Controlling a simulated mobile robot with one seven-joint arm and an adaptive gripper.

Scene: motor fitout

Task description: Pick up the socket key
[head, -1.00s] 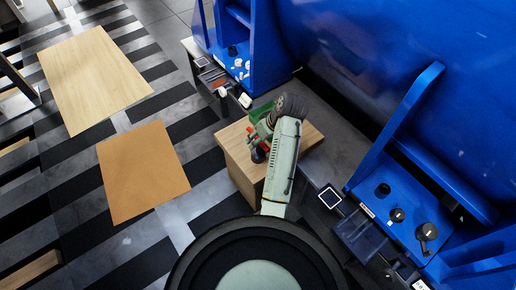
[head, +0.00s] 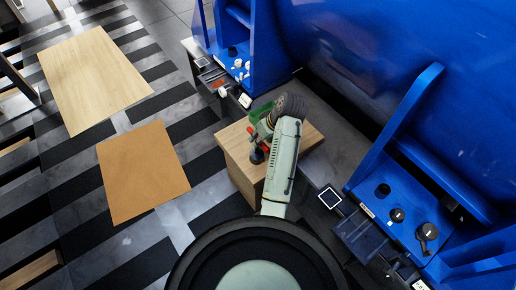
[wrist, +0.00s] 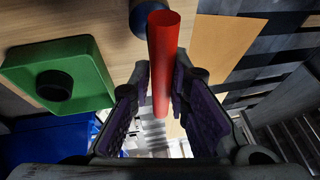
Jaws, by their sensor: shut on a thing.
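The socket key shows as a red cylindrical handle (wrist: 162,62) in the wrist view. It runs from the top edge down between the two purple-padded fingers. My gripper (wrist: 161,85) is shut on this red handle. In the head view, a red part (head: 265,146) shows beside my arm over the wooden cabinet top (head: 309,137), with a dark round piece (head: 257,156) just below it. My arm covers most of the gripper there. I cannot tell whether the key is clear of the surface.
A green tray (wrist: 98,62) with a black ring (wrist: 54,85) in it is left of the key in the wrist view. Blue machine stations (head: 400,205) stand at the right and back. Pale (head: 95,80) and orange-brown (head: 140,172) flat panels lie at the left over a striped floor.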

